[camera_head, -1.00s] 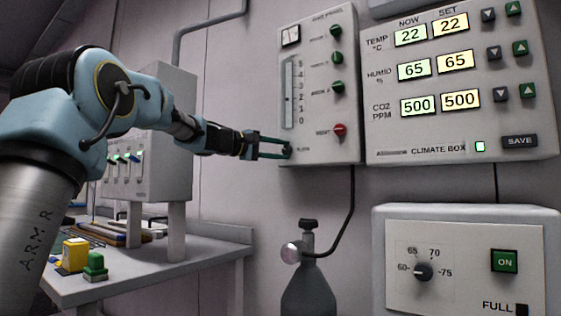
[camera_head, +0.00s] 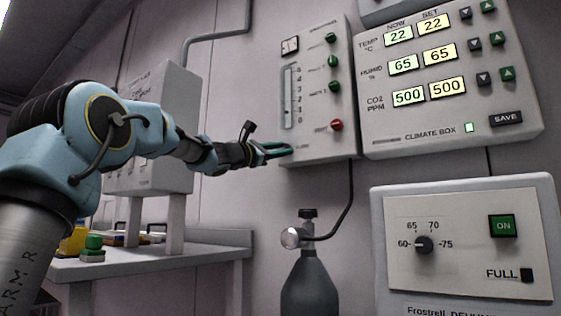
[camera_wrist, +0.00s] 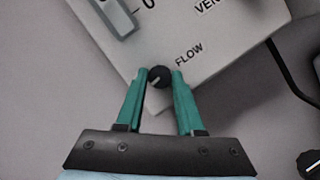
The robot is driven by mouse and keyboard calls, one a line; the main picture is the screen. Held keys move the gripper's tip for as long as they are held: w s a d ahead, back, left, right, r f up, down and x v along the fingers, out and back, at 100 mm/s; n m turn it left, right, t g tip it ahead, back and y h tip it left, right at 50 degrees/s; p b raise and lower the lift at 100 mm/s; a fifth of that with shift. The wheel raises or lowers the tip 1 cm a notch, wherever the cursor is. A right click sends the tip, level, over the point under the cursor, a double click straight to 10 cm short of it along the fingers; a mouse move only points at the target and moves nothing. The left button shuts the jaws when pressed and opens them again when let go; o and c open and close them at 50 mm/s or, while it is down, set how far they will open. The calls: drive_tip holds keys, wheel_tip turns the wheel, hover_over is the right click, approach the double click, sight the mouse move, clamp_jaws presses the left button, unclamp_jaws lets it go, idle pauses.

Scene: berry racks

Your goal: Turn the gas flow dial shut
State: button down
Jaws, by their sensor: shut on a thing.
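The gas flow dial (camera_wrist: 159,76) is a small dark round knob with a pale pointer line, beside the printed word FLOW at the panel's lower corner. My gripper (camera_wrist: 161,73) has its two green fingers closed on either side of the dial. In the head view my gripper (camera_head: 289,148) reaches the lower left corner of the gas panel (camera_head: 326,150), and its fingers largely hide the dial. Above it is a vertical flow gauge (camera_head: 288,90), with a small dark mark near its bottom, close to 0.
Several green knobs and a red knob (camera_head: 337,125) sit on the panel's right side. The climate box (camera_head: 520,135) hangs to its right. A gas cylinder (camera_head: 309,290) with a hose stands below. A white box and bench (camera_head: 215,255) are at the left.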

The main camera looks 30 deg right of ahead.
drive_tip(key=shift+s+d+f+n+t+y+b, duration=0.1)
drive_tip(key=shift+n+t+y+b, duration=0.1)
drive_tip(key=shift+n+t+b, duration=1.3)
drive_tip(key=shift+f+n+t+y+b, duration=0.1)
drive_tip(key=shift+n+t+y+b, duration=0.2)
drive_tip(key=shift+n+b, duration=1.25)
drive_tip(key=shift+s+d+f+n+t+y+b, duration=0.1)
drive_tip(key=shift+n+t+b, duration=0.7)
drive_tip(key=shift+n, duration=1.65)
drive_tip(key=shift+r+n+t, duration=0.15)
drive_tip(key=shift+n+t, duration=0.25)
drive_tip(key=c, duration=0.5)
unclamp_jaws()
drive_tip(key=shift+c, duration=0.2)
drive_tip(key=shift+a, duration=0.1)
drive_tip(key=b+v, duration=0.2)
drive_tip(key=v, duration=0.8)
drive_tip(key=shift+s+a, duration=0.15)
drive_tip(key=shift+a, duration=0.15)
